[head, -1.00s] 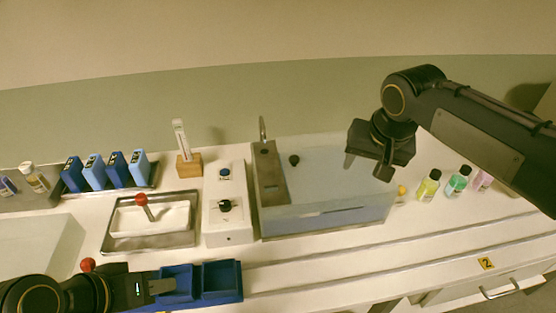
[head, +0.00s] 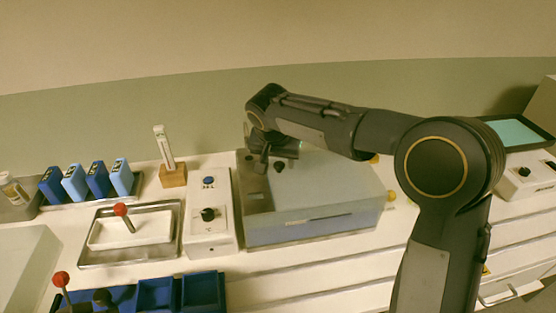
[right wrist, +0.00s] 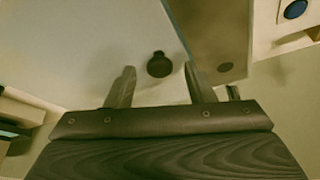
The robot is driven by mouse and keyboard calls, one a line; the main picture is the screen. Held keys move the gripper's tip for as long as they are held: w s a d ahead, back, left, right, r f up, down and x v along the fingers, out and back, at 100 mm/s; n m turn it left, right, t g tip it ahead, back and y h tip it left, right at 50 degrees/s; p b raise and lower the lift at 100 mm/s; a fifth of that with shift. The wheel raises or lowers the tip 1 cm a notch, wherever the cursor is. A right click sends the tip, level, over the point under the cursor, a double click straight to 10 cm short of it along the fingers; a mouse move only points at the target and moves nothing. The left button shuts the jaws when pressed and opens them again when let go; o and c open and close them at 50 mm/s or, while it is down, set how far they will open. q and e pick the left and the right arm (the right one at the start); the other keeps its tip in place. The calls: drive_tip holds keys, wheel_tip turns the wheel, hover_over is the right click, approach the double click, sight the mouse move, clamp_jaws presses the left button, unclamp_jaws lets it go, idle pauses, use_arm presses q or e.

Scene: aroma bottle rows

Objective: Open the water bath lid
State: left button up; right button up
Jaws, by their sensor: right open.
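The water bath (head: 310,227) stands in the middle of the bench in the head view. Its pale lid (head: 325,190) lies flat over the top, closed. A small dark knob (head: 278,167) sits on the lid near its left side. My right gripper (head: 263,164) is over the lid's back left part, close to the knob. In the right wrist view its two fingers (right wrist: 159,78) are apart and empty. The knob (right wrist: 160,65) shows between the finger lines, just beyond the tips; I see no contact. My left gripper is out of view.
A white control box (head: 209,228) with knobs stands left of the bath. A metal tray (head: 85,258) with a red-knobbed white lid, a thermometer in a wooden block (head: 173,175) and blue bottles (head: 88,180) are further left. A blue rack (head: 205,290) is in front.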

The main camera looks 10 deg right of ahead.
drive_tip(key=shift+f, duration=0.25)
clamp_jaws()
drive_tip(key=shift+r, duration=0.1)
